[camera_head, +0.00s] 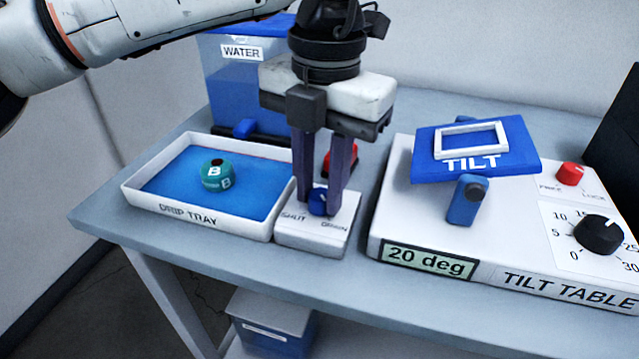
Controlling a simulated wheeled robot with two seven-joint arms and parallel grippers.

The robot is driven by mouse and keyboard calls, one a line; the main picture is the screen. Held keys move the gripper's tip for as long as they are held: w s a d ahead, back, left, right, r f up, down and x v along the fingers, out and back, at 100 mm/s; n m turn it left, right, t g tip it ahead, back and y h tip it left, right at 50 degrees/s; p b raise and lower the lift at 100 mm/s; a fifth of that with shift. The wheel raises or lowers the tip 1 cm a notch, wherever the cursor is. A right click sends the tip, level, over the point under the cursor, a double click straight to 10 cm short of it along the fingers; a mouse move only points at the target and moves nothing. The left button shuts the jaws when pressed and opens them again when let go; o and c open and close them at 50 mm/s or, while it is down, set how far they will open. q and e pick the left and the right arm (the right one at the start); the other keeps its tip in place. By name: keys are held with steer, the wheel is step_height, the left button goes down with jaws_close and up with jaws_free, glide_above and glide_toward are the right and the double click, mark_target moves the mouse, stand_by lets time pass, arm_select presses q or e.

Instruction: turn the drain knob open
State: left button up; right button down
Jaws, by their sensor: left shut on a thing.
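The blue drain knob (317,202) sits on a small white box (312,236) lettered SHUT on the left and DRAIN on the right. My left gripper (324,207) points straight down over this box, with its two dark fingers on either side of the knob. It is shut on the knob. The fingers hide part of the knob, so I cannot tell which way it points. My right gripper is not in view.
Left of the box is the white drip tray (195,225) with a green piece marked B (217,175). Behind is the water tank (238,85). Right is the tilt table (400,225) with a blue tilt plate (430,170), a red knob (570,173) and a black dial (598,234).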

mark_target(323, 197)
arm_select(q)
steer(key=shift+r, duration=0.1)
stand_by(0.5)
steer(key=o, duration=0.9)
steer(key=shift+c, duration=0.2)
steer(key=shift+o, duration=0.9)
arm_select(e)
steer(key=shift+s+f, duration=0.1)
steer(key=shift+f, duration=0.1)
arm_select(q)
step_height(323, 197, up, 10)
steer(key=p, duration=0.2)
steer(key=shift+d, duration=0.2)
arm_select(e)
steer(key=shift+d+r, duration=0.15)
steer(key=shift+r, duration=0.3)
arm_select(q)
steer(key=shift+s+r, duration=0.1)
